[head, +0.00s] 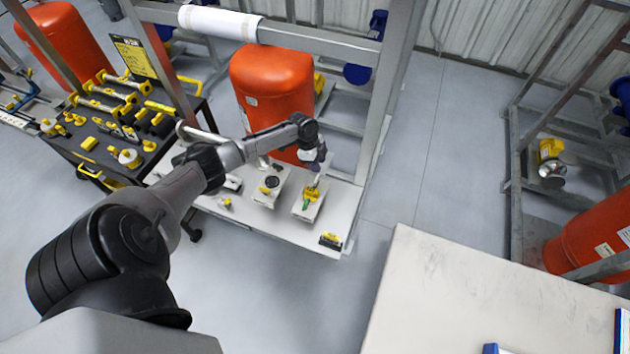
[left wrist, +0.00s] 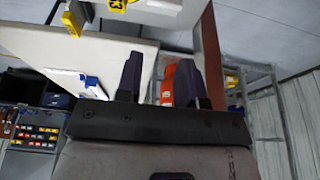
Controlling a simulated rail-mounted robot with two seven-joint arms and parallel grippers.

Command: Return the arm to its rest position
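My left arm (head: 190,185) reaches from the lower left across the black tool cart toward the white bench. Its gripper (head: 318,168) is at the far end, small in the head view, above the right part of the bench and in front of the orange vessel (head: 272,90). In the left wrist view the two dark fingers (left wrist: 160,78) stand apart with nothing visible between them, so the gripper is open and empty. My right arm and gripper do not show.
The white bench (head: 290,238) carries a green-and-yellow device (head: 308,200) close below the gripper. A grey metal frame (head: 380,90) rises beside the arm. The tool cart (head: 110,150) stands left. A pale table (head: 470,305) fills the lower right. Floor between bench and right skid is clear.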

